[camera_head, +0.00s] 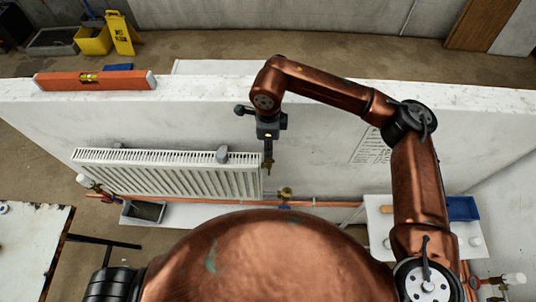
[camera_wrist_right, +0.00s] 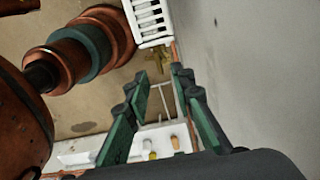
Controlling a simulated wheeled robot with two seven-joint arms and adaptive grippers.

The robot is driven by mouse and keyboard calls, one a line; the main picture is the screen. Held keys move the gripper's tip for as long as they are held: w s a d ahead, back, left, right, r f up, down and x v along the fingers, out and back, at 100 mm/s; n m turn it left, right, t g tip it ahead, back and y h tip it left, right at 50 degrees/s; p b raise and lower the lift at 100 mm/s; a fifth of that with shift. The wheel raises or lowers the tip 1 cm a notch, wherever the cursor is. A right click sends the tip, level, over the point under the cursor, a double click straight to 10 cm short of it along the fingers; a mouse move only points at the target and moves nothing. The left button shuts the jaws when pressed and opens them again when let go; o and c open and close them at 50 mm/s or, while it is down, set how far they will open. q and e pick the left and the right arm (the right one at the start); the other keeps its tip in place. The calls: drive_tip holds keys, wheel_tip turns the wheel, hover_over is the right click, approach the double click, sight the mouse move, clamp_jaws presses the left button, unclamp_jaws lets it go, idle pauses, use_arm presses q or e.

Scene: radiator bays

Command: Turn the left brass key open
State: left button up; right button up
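A small brass fitting (camera_head: 285,192) sits on the copper pipe just right of the white radiator (camera_head: 180,172). I cannot tell whether it is the left brass key. In the right wrist view a brass part (camera_wrist_right: 159,58) shows by the radiator's end, beyond the fingertips. My right gripper (camera_head: 268,165) points down beside the radiator's right end, above and left of the fitting. In the wrist view its green-padded fingers (camera_wrist_right: 155,82) are apart, with nothing between them. Another valve with a white cap (camera_head: 84,181) is at the radiator's left end. My left gripper is out of view.
A white wall (camera_head: 320,140) stands behind the radiator, with an orange level (camera_head: 95,80) on its top. A copper pipe (camera_head: 330,204) runs along its foot. A white shelf (camera_head: 380,215) with a blue tray (camera_head: 462,208) is right. A worktable (camera_head: 30,240) is left.

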sight(269, 162)
wheel_tip(269, 162, down, 5)
drive_tip(key=shift+s+f+p, duration=0.1)
drive_tip(key=shift+p, duration=0.75)
drive_tip(key=shift+f, duration=0.6)
drive_tip(key=shift+c, duration=0.5)
clamp_jaws()
